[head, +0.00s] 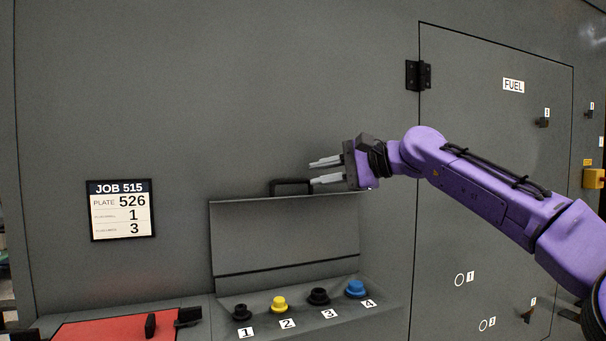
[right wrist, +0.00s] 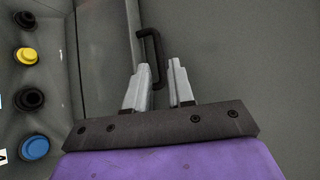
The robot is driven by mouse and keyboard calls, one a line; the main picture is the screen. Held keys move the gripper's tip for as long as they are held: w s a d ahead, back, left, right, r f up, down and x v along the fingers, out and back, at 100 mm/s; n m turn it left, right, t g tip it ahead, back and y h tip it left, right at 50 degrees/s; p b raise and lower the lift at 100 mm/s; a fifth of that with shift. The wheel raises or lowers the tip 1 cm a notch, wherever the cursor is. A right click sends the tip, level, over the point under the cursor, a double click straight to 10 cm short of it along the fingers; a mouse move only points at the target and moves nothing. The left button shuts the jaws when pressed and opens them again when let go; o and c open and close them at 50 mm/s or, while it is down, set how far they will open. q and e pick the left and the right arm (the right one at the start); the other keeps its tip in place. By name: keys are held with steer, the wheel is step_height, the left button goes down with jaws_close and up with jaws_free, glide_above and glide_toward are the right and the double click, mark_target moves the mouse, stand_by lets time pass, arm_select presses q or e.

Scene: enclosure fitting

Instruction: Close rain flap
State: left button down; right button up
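The grey rain flap (head: 285,230) is a wide panel above the row of numbered knobs. A black handle (head: 290,187) sits at its top edge. Whether the flap is fully up or tilted is hard to tell. My right gripper (head: 314,172) is beside the handle's right end, with its two grey fingers apart. In the right wrist view, the handle (right wrist: 152,45) reaches down toward the gap between the fingertips (right wrist: 158,72). No grip on it shows, and contact cannot be told. My left gripper is not in view.
Black, yellow and blue knobs (head: 355,289) stand on a ledge below the flap. A red surface (head: 105,329) with black fittings (head: 188,317) lies at lower left. A job sign (head: 121,211) hangs on the wall. The fuel door (head: 490,120) is behind my right arm.

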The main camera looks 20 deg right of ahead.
mark_target(299, 181)
steer(key=w+a, duration=0.1)
steer(key=w+a+f, duration=0.1)
steer(key=w, duration=0.1)
steer(key=w+a+f+p, duration=0.1)
steer(key=w, duration=0.1)
steer(key=shift+w+a+f, duration=0.1)
steer(key=shift+w+a, duration=0.1)
steer(key=shift+s+d+r, duration=0.1)
steer(key=shift+s+r, duration=0.15)
steer(key=shift+s, duration=0.4)
steer(key=shift+c, duration=1)
jaws_close()
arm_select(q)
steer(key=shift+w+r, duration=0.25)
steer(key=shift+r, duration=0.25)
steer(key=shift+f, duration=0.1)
